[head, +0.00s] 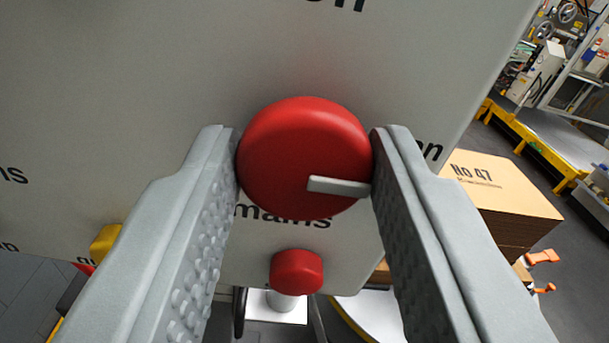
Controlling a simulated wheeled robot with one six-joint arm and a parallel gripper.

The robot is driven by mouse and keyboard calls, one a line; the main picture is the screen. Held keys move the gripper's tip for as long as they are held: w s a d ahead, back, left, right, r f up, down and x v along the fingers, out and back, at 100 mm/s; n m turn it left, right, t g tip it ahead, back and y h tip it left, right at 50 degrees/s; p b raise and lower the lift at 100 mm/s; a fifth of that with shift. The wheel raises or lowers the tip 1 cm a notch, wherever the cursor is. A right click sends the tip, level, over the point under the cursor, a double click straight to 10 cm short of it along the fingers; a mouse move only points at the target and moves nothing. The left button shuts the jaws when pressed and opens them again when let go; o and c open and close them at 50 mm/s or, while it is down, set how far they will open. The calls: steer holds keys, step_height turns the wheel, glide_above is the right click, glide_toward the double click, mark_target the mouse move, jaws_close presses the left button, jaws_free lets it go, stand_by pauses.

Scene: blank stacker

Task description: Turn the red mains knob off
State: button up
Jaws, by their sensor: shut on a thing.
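The red mains knob (290,150) is a round disc on the grey panel (120,90), with the label "mains" (283,216) just below it. Its pale pointer bar (338,187) points to the right and slightly down. The word "on" (428,151) is to the right of the knob, partly hidden by a finger. My gripper (305,158) is shut on the knob, with one grey finger against its left side and one against its right side. Any label left of the knob is hidden behind the left finger.
A smaller red knob (296,272) sits below the mains knob. A yellow part (105,243) is at the panel's lower left. Cardboard boxes (500,195) stand to the right beyond the panel's edge. Yellow-edged racking (540,145) and grey floor lie farther right.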

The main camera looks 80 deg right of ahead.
steer(key=shift+n, duration=0.4)
steer(key=n, duration=0.3)
steer(key=shift+n, duration=0.3)
steer(key=n, duration=0.4)
steer(key=shift+n, duration=0.3)
steer(key=n, duration=0.4)
steer(key=shift+n, duration=0.3)
steer(key=shift+f+n, duration=0.1)
steer(key=shift+n, duration=2.1)
steer(key=o, duration=1)
steer(key=shift+w, duration=0.1)
steer(key=shift+a, duration=0.1)
